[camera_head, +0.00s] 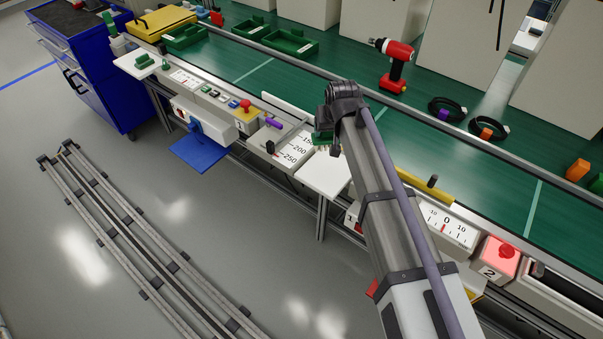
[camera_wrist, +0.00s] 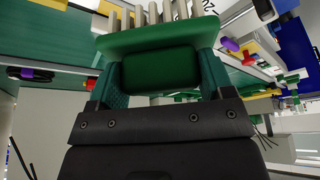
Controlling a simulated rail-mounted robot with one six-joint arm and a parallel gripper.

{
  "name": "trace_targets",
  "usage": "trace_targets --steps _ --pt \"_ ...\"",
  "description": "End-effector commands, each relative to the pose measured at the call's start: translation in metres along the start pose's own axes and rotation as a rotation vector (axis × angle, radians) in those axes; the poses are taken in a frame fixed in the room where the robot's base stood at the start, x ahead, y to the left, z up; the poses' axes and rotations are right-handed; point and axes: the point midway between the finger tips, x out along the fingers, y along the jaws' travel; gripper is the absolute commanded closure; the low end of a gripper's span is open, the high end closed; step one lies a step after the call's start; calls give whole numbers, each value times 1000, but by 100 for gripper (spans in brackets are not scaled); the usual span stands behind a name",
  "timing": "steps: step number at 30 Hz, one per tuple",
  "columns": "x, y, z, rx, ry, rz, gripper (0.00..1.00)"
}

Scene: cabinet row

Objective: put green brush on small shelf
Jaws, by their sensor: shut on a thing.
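The green brush (camera_wrist: 158,40) fills the top middle of the wrist view, with its pale bristles at the top edge. My gripper (camera_wrist: 161,76) is shut on its green block, one finger on each side. In the head view the brush (camera_head: 322,137) shows partly below my gripper (camera_head: 326,125), bristles downward; my arm hides some of it. A small white shelf (camera_head: 323,176) juts from the bench front just below and beside the brush. Its visible top is bare. Whether the bristles touch anything there cannot be told.
A second white shelf (camera_head: 133,64) at the far left bears small green things. A scale panel (camera_head: 290,152) with a dark knob adjoins the near shelf. A red drill (camera_head: 396,66), black rings and green trays (camera_head: 290,42) are on the green bench. A yellow handle (camera_head: 425,186) lies right.

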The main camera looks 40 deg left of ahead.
Motion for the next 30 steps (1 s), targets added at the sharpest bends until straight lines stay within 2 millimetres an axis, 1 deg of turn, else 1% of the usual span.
trace_targets --steps 2,5,6,9,11,14,15,17,19,21,25,30 --pt "5 0 2 0 0 0 52" --pt "26 0 11 0 0 0 52" --pt "37 0 15 0 0 0 52" --pt "59 0 24 0 0 0 52" --pt "64 0 26 0 0 0 52" --pt "61 0 25 0 0 0 52" --pt "63 0 26 0 0 0 52" --pt "74 0 31 0 0 0 52" --pt "89 0 37 0 0 0 52" --pt "98 0 40 0 0 0 52" --pt "93 0 38 0 0 0 52" --pt "95 0 39 0 0 0 52"
